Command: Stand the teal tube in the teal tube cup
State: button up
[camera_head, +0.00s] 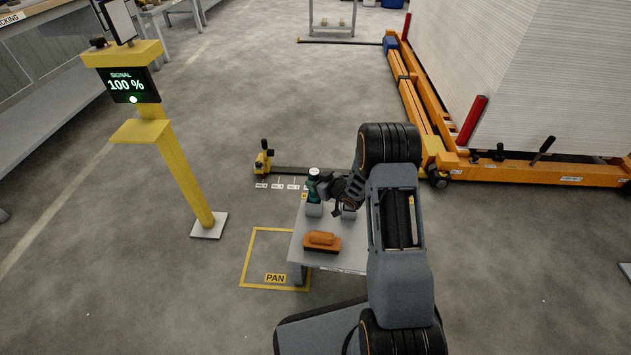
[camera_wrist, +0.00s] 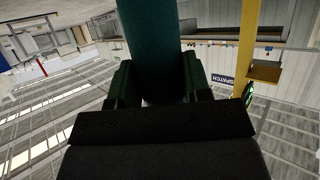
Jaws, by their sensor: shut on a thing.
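The teal tube (camera_head: 313,186) is upright, with a pale top, at the far left end of the small grey bench (camera_head: 335,260). My gripper (camera_head: 320,187) is shut on it from the right. In the wrist view the tube (camera_wrist: 155,40) fills the gap between the two dark fingers of my gripper (camera_wrist: 157,78). A grey cup (camera_head: 314,211) stands on the bench directly below the tube in the picture. I cannot tell whether the tube's lower end is inside that cup or just above it. A second grey holder (camera_head: 348,213) is partly hidden by my arm.
A yellow signal post (camera_head: 178,165) stands further left. An orange gantry frame (camera_head: 560,172) is at the right. Open floor lies between.

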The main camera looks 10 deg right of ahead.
jog(key=shift+f, duration=0.35)
jog(key=o, duration=0.7)
jog(key=shift+r, duration=0.1)
jog(key=o, duration=0.4)
jog(key=shift+s, duration=0.1)
jog(key=p+v, duration=0.4)
jog(key=v, duration=0.9)
jog(key=shift+s+d+p, duration=0.15)
jog(key=shift+s+p, duration=0.1)
jog(key=shift+p, duration=0.15)
jog(key=shift+r, duration=0.1)
